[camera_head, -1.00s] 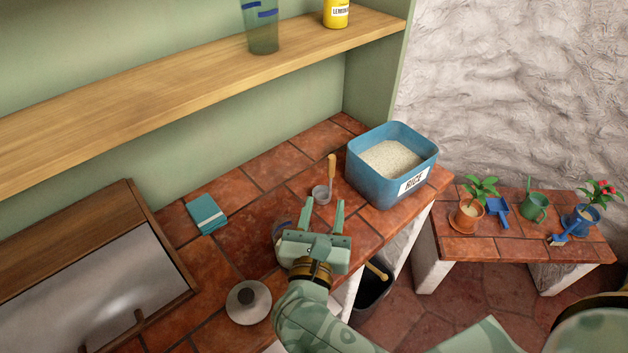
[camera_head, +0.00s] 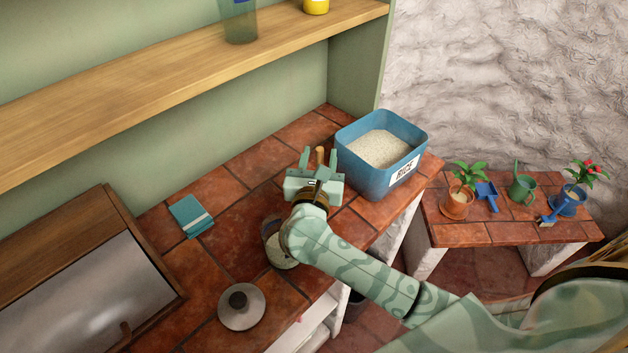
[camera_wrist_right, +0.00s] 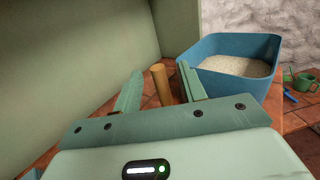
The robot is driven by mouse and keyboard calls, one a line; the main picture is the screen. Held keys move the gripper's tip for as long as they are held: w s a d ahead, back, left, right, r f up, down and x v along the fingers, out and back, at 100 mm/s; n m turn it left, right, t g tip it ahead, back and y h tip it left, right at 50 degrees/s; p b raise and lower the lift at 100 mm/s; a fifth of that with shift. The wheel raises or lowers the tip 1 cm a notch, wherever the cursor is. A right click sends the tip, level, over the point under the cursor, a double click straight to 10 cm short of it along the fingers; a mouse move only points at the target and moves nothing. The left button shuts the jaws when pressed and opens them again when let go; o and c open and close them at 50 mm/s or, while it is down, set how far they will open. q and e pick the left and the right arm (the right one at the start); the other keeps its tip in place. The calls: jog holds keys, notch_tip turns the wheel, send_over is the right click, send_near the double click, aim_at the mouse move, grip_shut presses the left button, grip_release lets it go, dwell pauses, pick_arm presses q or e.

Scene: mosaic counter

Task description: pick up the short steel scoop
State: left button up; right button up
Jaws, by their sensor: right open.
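The short scoop's wooden handle (camera_head: 320,153) stands up between the two fingers of my right gripper (camera_head: 318,161) in the head view. The steel bowl is hidden behind the gripper. In the right wrist view the handle (camera_wrist_right: 161,85) shows between the fingertips of the open right gripper (camera_wrist_right: 158,78), with a gap on both sides. My left gripper is not in view.
A blue rice bin (camera_head: 366,183) stands close to the right of the gripper. A glass jar (camera_head: 271,237), partly hidden by my arm, and a round lid (camera_head: 229,319) are nearer. A folded cloth (camera_head: 188,215) lies left. A wooden shelf (camera_head: 150,98) overhangs the back.

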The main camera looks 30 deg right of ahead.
jog(key=x, duration=0.4)
jog(key=shift+s+a, duration=0.1)
grip_shut()
jog(key=shift+r, duration=0.15)
